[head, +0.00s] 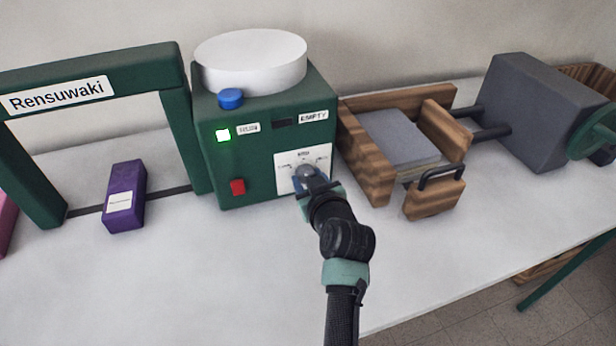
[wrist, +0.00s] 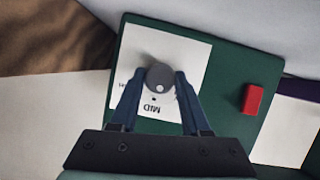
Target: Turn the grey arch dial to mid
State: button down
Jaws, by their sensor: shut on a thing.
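The grey dial (wrist: 160,76) is a round knob on a white plate (wrist: 190,52) on the front of a green box. It also shows in the head view (head: 306,172), partly covered by my gripper. My gripper (wrist: 159,82) is shut on the dial, one blue finger on each side. In the wrist view the plate appears upside down. The plate's other marks are too small or hidden to read.
The green box (head: 256,160) carries a white round top (head: 250,62), a blue button (head: 230,98), a lit green lamp (head: 223,135) and a red button (head: 237,187). A wooden fixture (head: 372,165) stands close right. A purple block (head: 124,190) lies left by a green arch (head: 90,72).

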jog(key=shift+m+y, duration=0.6)
jog(key=shift+m, duration=0.2)
jog(key=shift+g, duration=0.3)
jog(key=shift+c, duration=1.9)
grip_release()
jog(key=v, duration=1.3)
jog(key=shift+p, duration=0.45)
jog(key=shift+d+f, duration=0.1)
